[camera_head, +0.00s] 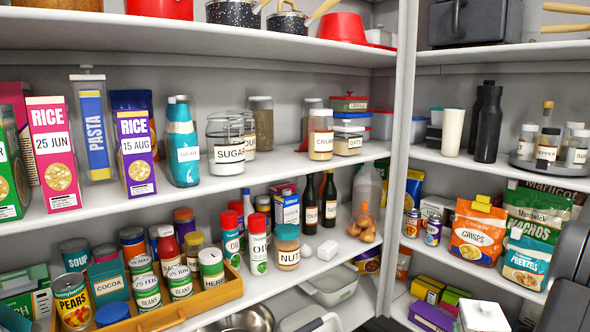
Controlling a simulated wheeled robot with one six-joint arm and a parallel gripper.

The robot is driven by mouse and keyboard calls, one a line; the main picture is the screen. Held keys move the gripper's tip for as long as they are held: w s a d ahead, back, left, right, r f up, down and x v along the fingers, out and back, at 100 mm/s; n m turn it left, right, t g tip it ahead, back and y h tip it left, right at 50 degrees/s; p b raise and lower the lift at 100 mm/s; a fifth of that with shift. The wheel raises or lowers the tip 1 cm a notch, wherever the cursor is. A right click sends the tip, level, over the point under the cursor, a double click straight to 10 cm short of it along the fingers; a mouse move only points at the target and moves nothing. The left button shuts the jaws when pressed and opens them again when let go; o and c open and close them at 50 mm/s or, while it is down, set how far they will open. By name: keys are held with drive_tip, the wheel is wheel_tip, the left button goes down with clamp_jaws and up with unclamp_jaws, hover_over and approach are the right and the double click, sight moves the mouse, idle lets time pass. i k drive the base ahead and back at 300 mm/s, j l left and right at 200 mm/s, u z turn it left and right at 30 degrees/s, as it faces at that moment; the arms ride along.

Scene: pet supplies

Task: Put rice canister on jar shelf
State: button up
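A pink box labelled RICE 25 JUN (54,155) and a purple box labelled RICE 15 AUG (135,150) stand upright on the middle shelf at the left. I see no round canister with a rice label. Which shelf is the jar shelf is not marked. My gripper is not in view.
A pasta container (94,130) and a teal bottle (182,148) stand close by the rice boxes. Bare shelf shows between the sugar jar and the orange-labelled jar. A wooden tray (213,296) of cans and jars fills the lower shelf's left. A white post (400,130) divides the shelving.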

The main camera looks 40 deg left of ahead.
sight(286, 164)
drive_tip(key=i+l+u, duration=0.1)
drive_tip(key=u, duration=0.3)
drive_tip(key=i+l+u, duration=0.1)
drive_tip(key=u, duration=0.3)
drive_tip(key=l+u, duration=0.2)
drive_tip(key=u, duration=0.2)
drive_tip(key=i+l, duration=0.05)
